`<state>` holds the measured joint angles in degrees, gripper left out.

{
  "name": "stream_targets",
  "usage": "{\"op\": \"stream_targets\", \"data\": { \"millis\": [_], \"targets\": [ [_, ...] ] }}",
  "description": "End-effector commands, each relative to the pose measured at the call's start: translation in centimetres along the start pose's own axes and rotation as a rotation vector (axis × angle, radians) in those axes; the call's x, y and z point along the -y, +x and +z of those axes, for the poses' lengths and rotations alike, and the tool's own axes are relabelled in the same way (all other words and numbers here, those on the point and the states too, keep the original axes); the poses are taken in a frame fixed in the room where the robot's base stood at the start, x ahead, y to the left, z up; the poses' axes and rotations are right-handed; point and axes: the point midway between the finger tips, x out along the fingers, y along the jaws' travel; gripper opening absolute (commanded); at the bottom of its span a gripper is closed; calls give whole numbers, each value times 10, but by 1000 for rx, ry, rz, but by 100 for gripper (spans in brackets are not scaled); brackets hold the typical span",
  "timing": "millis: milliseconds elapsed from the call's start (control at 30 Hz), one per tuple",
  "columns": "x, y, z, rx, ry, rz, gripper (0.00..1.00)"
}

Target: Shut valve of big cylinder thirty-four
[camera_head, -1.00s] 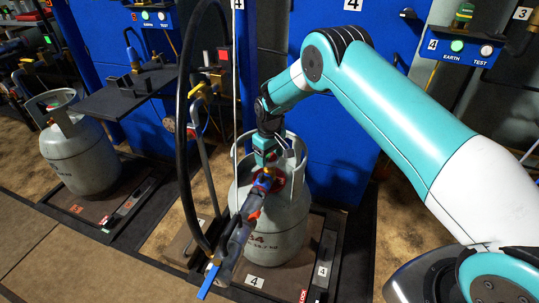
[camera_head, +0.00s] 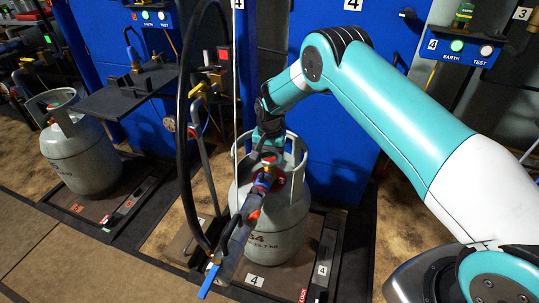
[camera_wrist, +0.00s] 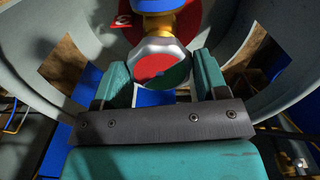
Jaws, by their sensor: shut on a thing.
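The big grey cylinder (camera_head: 288,222) stands upright on a scale platform in the middle of the head view; a partly hidden marking ending in 4 shows on its side. Its valve knob (camera_wrist: 158,66) has a pale rim and a face split into red and green. My gripper (camera_wrist: 162,82) has a teal finger on each side of the knob and is shut on it. In the head view my gripper (camera_head: 266,150) reaches down inside the cylinder's collar, and the knob is hard to make out there. A filling head with a blue lever (camera_head: 209,281) is at the valve, in front of the cylinder.
A black hose (camera_head: 182,130) loops beside the cylinder at left. The grey collar (camera_wrist: 285,55) surrounds my gripper closely. Another grey cylinder (camera_head: 82,157) stands on a scale at far left. A dark shelf (camera_head: 125,97) juts out between them.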

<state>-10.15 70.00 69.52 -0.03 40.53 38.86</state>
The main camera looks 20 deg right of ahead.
Motion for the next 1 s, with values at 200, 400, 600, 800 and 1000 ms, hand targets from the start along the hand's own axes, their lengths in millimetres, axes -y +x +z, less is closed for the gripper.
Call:
{"op": "stream_targets", "data": {
  "millis": [200, 400, 600, 800, 1000],
  "targets": [
    [0, -1, -2, -5, 208, -2, 43],
    [0, -1, -2, -5, 389, -2, 43],
    [0, -1, -2, -5, 539, -3, 43],
    [0, -1, -2, -5, 642, -3, 43],
    [-1, -1, -2, -5, 698, -3, 43]
  ]
}}
